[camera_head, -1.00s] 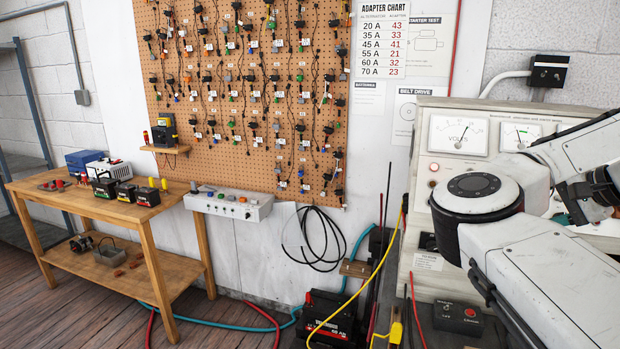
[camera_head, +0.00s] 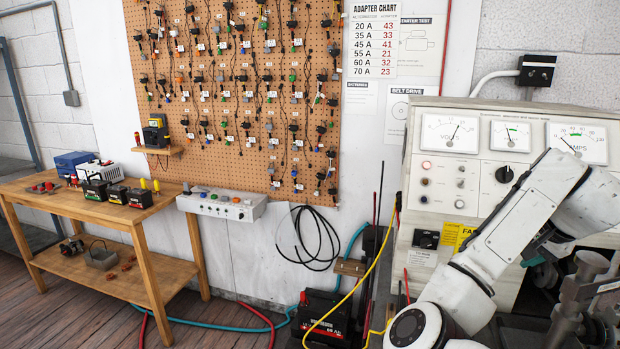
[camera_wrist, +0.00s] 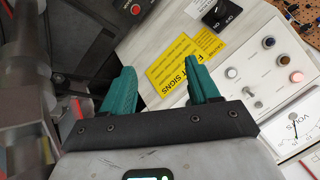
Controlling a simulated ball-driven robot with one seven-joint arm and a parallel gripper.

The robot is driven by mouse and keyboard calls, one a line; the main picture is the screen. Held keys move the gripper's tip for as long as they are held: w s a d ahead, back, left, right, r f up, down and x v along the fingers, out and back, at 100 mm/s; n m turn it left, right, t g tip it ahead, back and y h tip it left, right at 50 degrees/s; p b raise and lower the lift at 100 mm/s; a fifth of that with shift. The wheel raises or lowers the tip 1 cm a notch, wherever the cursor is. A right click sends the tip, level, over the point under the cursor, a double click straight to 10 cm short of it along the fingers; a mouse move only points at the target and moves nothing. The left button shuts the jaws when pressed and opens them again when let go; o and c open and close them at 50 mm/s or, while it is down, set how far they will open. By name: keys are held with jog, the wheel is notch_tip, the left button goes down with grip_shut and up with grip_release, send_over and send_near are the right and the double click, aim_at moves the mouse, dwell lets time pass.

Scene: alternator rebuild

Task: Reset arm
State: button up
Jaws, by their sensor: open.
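My gripper (camera_wrist: 158,72) shows in the wrist view with its two teal fingers apart and nothing between them. Beyond the fingers are a yellow sign (camera_wrist: 173,68) and the white panel of a test bench. In the head view my white arm is folded at the right, in front of the test bench (camera_head: 430,190). A bit of teal finger shows below the forearm; the rest of the gripper is hidden there.
The test bench carries gauges such as a volts meter (camera_head: 450,133). A dark metal stand (camera_head: 575,295) is close to my arm at the right. A black battery (camera_head: 322,315) and cables lie on the floor. A wooden table (camera_head: 150,215) stands at the left.

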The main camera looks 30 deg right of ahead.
jog(key=w+a+f+n+h, duration=0.1)
jog(key=w+a+f+n, duration=0.3)
jog(key=a+f+n, duration=0.65)
jog(key=s+a+f+n+y, duration=0.1)
jog(key=a+f, duration=0.4)
jog(key=a, duration=0.5)
jog(key=s+a+f+n+y, duration=0.2)
jog(key=s+a+f, duration=0.2)
jog(key=a, duration=0.6)
jog(key=s+a+f+n+g+y, duration=0.1)
jog(key=s+a+f+n, duration=0.1)
jog(key=a+f, duration=0.4)
jog(key=s+a, duration=0.1)
jog(key=a, duration=0.2)
jog(key=shift+s+a+f+n+y, duration=0.35)
jog(key=shift+a+y, duration=0.05)
jog(key=s+f+g, duration=0.1)
jog(key=s+f, duration=0.1)
jog(key=s, duration=0.1)
jog(key=s+d+f+g, duration=0.1)
jog(key=s+f, duration=0.1)
jog(key=s, duration=0.2)
jog(key=s+f+g, duration=0.2)
jog(key=s, duration=0.1)
jog(key=shift+s+d+m, duration=0.15)
jog(key=shift+d+m, duration=0.1)
jog(key=shift+m, duration=0.15)
